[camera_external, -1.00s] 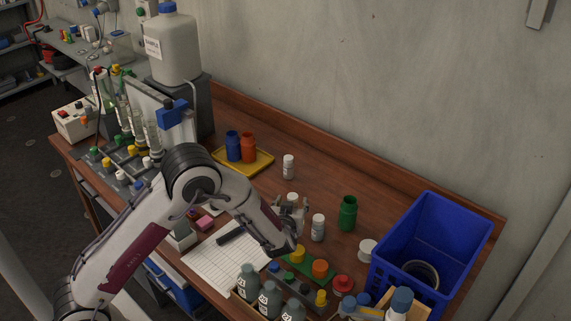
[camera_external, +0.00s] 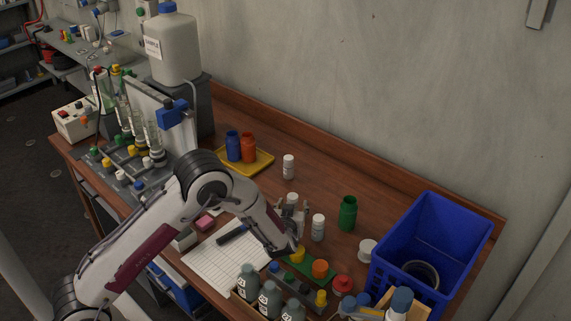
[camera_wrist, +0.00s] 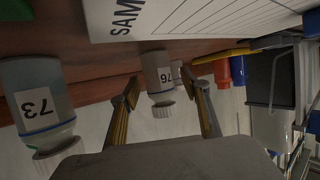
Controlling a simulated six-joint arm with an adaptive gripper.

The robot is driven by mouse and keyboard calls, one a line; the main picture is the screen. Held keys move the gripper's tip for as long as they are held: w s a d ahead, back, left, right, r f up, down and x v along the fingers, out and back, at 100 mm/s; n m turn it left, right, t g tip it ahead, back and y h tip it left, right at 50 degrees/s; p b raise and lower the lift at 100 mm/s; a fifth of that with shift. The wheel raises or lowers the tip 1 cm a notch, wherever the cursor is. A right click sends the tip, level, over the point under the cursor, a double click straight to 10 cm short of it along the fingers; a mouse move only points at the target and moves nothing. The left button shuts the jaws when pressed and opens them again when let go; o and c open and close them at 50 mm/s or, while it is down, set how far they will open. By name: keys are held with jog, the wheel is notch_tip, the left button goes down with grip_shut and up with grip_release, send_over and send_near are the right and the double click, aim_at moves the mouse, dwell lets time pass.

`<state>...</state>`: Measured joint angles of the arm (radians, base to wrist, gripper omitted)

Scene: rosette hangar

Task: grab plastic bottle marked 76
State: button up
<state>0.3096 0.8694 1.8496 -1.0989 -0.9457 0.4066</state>
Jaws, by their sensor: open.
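The white plastic bottle marked 76 (camera_wrist: 158,75) appears upside down in the wrist view, its label facing the camera. It lies between my two open fingers (camera_wrist: 165,92) in that picture. No finger visibly presses on it. In the external view this bottle (camera_external: 293,199) stands on the bench, partly hidden by my gripper (camera_external: 291,213). A similar bottle marked 73 (camera_wrist: 40,105) is at the left of the wrist view, outside the fingers. It seems to be the white bottle (camera_external: 318,228) just right of my gripper in the external view.
Another white bottle (camera_external: 288,167) stands farther back. A green jar (camera_external: 347,213) and blue crate (camera_external: 392,238) are at right. A yellow tray (camera_external: 262,165) holds blue and orange bottles. A paper sheet (camera_external: 215,264) and grey bottles (camera_external: 269,298) lie toward the front.

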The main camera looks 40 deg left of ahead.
jog(key=c, duration=0.9)
jog(key=shift+r, duration=5)
